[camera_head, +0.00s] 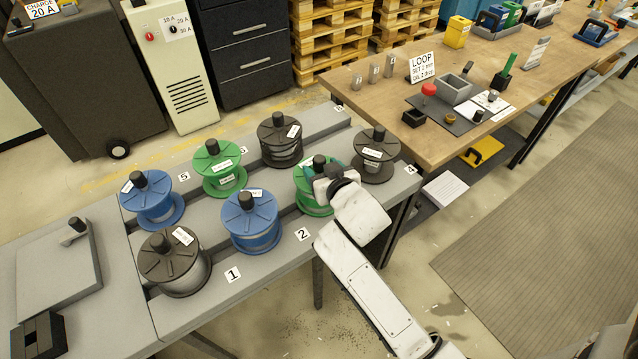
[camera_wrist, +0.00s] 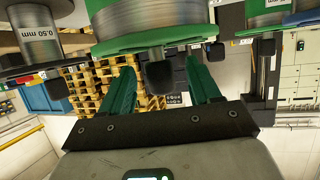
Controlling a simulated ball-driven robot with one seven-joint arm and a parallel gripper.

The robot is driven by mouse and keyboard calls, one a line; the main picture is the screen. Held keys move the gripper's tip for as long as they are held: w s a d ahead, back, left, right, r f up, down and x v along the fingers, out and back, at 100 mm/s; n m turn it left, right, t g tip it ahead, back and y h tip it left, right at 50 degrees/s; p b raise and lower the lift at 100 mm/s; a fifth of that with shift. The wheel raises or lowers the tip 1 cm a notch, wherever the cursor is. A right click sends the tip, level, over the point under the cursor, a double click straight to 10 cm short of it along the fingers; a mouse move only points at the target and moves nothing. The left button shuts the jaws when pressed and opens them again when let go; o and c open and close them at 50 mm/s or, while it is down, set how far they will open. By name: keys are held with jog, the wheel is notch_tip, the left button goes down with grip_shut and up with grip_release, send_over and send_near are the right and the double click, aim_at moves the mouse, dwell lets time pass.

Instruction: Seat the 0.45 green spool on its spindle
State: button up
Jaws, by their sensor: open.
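A green spool (camera_head: 309,199) stands in the front row of the grey rack, between the front blue spool and the dark spool at the right end. Its printed size is not readable. My gripper (camera_head: 322,172) is over its top and hides part of it. In the wrist view the picture is upside down: the green spool (camera_wrist: 150,18) has its black knob (camera_wrist: 159,74) between my gripper's two green fingers (camera_wrist: 160,66). The fingers are open, with gaps to the knob. A second green spool (camera_head: 218,167) stands in the back row. Spindles under the spools are hidden.
Blue spools (camera_head: 250,221) (camera_head: 151,200) and dark spools (camera_head: 174,262) (camera_head: 280,140) (camera_head: 374,154) stand close around on the rack (camera_head: 205,312). A wooden bench (camera_head: 385,110) with tools is behind at the right. The floor in front is clear.

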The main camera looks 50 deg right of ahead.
jog(key=shift+x, duration=1.35)
jog(key=shift+f, duration=0.1)
grip_shut()
jog(key=shift+w+r, duration=0.1)
jog(key=shift+r, duration=0.3)
